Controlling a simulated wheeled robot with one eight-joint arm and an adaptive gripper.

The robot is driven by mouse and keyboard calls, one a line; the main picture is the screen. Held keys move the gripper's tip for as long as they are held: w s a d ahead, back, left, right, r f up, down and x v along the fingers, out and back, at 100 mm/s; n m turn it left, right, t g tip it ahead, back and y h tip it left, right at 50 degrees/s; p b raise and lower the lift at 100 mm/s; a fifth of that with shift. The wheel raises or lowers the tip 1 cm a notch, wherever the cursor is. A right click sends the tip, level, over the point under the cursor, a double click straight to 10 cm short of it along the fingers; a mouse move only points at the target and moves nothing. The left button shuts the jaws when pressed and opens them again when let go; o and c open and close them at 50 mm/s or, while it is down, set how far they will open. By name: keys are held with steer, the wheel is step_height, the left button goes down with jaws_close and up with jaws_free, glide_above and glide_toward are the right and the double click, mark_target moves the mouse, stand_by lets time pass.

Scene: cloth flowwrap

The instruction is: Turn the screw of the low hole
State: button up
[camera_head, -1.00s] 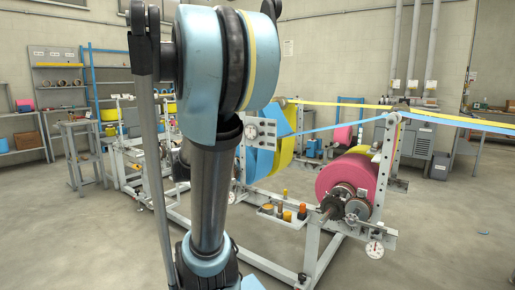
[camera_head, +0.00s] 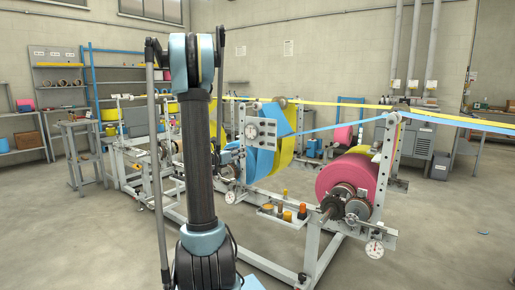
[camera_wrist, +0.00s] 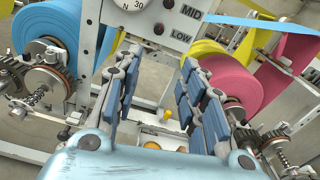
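The light grey plate (camera_wrist: 112,40) stands ahead of my gripper in the wrist view, marked MID and LOW, with a dial at its top edge. A round dark-centred fitting (camera_wrist: 159,28) sits left of the LOW label; I cannot tell whether it is the low hole's screw. The plate (camera_head: 268,142) also shows in the head view, right of my arm. My gripper (camera_wrist: 160,62) is open and empty, its blue-padded fingers wide apart, below the LOW label in the picture. Contact with the plate is not visible.
A blue roll (camera_wrist: 55,22) is at left and a pink roll (camera_wrist: 240,82) at right in the wrist view. A small tray (camera_head: 270,211) with orange and yellow pieces is on the machine frame. Blue and yellow webs run right. Floor in front is clear.

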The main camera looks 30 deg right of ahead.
steer(key=n, duration=0.1)
glide_toward(261, 144)
steer(key=x, duration=0.8)
steer(key=shift+w+d, duration=0.1)
steer(key=shift+d, duration=0.05)
steer(key=shift+c, duration=0.4)
jaws_close()
steer(key=shift+a, duration=0.2)
steer(key=shift+d, duration=0.1)
